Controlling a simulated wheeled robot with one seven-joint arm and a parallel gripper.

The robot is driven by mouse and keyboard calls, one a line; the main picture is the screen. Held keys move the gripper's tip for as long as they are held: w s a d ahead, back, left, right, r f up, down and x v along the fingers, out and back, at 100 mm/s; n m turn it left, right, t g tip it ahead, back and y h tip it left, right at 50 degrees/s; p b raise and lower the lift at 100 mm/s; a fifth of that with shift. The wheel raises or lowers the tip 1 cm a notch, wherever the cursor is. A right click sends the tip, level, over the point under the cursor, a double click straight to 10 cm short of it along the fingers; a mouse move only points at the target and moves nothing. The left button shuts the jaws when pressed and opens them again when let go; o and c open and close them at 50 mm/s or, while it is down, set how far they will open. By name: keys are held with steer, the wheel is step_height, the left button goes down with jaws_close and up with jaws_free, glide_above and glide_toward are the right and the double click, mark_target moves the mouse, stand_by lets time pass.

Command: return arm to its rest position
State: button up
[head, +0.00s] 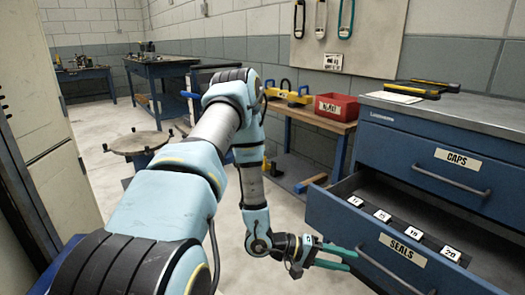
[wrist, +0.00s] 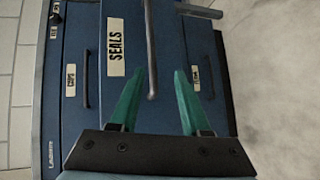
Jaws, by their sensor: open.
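My arm reaches forward from the bottom left of the head view and bends down to my gripper (head: 340,257). The gripper is in front of the open SEALS drawer (head: 330,215), close to its long handle (head: 392,272). In the wrist view the two green fingers of my gripper (wrist: 160,80) stand apart. The handle (wrist: 151,60) shows between and beyond them, and I cannot tell whether they touch it. The SEALS label (wrist: 116,40) is left of the fingers.
The blue cabinet's CAPS drawer (head: 425,160) is shut above the open one. Numbered cards (head: 382,215) mark dark compartments inside the SEALS drawer. A red box (head: 336,106) stands on the wooden bench (head: 315,122).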

steer(key=w+a+r+m+t+y, duration=0.1)
steer(key=w+a+r+t+y, duration=0.15)
steer(key=w+a+y, duration=0.35)
steer(key=w+a+r+t+y, duration=0.2)
steer(key=w+a+t+y, duration=0.15)
steer(key=w+a, duration=0.55)
steer(key=a+r+t+y, duration=0.1)
steer(key=a+r+y, duration=0.2)
steer(key=a+r, duration=0.3)
steer(key=s+a+r+n+g+y, duration=0.1)
steer(key=s+a+r+g+y, duration=0.15)
steer(key=s+a+r, duration=0.85)
step_height(320, 180, up, 16)
steer(key=p, duration=1.8)
steer(key=shift+s+d+r, duration=0.15)
steer(key=shift+s+d, duration=0.1)
steer(key=shift+d, duration=0.1)
